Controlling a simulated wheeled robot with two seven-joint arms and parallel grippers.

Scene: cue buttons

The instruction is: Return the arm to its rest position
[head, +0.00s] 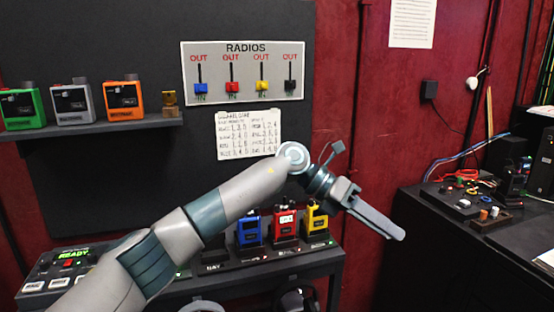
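My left arm (230,195) comes in from the lower left and reaches across the middle of the head view. Its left gripper (398,234) hangs in the air in front of the red wall, pointing right and down. Its fingers overlap in this view, so I cannot tell whether they are apart. I see nothing held in it. My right gripper is not in view.
Behind my arm, a low shelf (290,262) holds several radios, including a red one (284,224) and a yellow one (316,218). A READY button box (62,270) is at the lower left. A black bench (425,235) stands right of my gripper.

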